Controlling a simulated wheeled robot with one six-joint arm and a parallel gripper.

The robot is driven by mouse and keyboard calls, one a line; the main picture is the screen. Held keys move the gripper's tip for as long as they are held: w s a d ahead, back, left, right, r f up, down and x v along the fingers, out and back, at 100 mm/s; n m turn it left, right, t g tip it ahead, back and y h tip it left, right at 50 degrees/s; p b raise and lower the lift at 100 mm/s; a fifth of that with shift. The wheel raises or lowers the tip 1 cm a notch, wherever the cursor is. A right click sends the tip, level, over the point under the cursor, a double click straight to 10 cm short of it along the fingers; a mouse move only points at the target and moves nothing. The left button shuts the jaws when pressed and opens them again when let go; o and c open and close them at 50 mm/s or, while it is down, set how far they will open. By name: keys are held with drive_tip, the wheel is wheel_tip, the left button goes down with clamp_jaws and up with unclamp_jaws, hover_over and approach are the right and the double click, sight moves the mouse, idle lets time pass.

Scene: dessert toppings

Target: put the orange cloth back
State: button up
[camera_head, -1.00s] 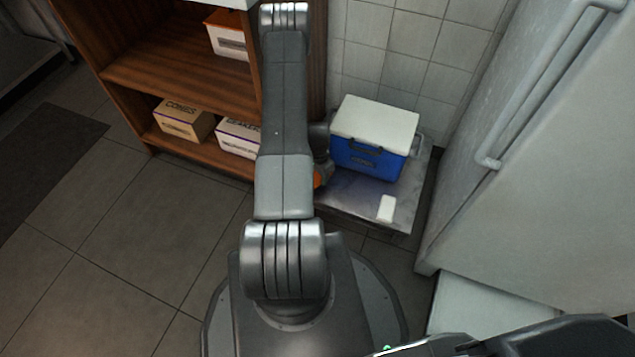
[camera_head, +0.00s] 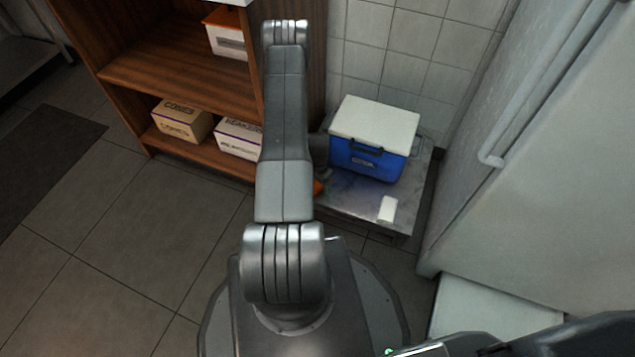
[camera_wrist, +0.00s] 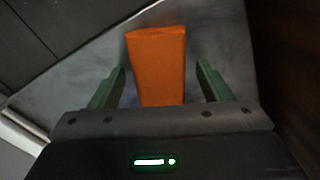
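The orange cloth (camera_wrist: 158,55) is a folded, long block lying on a grey metal surface in the wrist view. My gripper (camera_wrist: 161,70) is open, with one green finger on each side of the cloth's near part. A gap shows between each finger and the cloth, so it is not gripped. In the head view only a small orange edge of the cloth (camera_head: 318,187) shows beside my arm, at the left side of the low metal platform (camera_head: 350,204). My arm hides the rest of the cloth and the gripper there.
A blue cooler with a white lid (camera_head: 370,150) stands on the platform, close right of my arm. A small white item (camera_head: 387,208) lies near its front edge. A wooden shelf (camera_head: 175,75) with boxes is at left, a white appliance (camera_head: 540,160) at right.

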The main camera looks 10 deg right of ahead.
wheel_tip(320, 180, up, 12)
drive_tip(key=p, duration=0.4)
drive_tip(key=shift+r, duration=0.15)
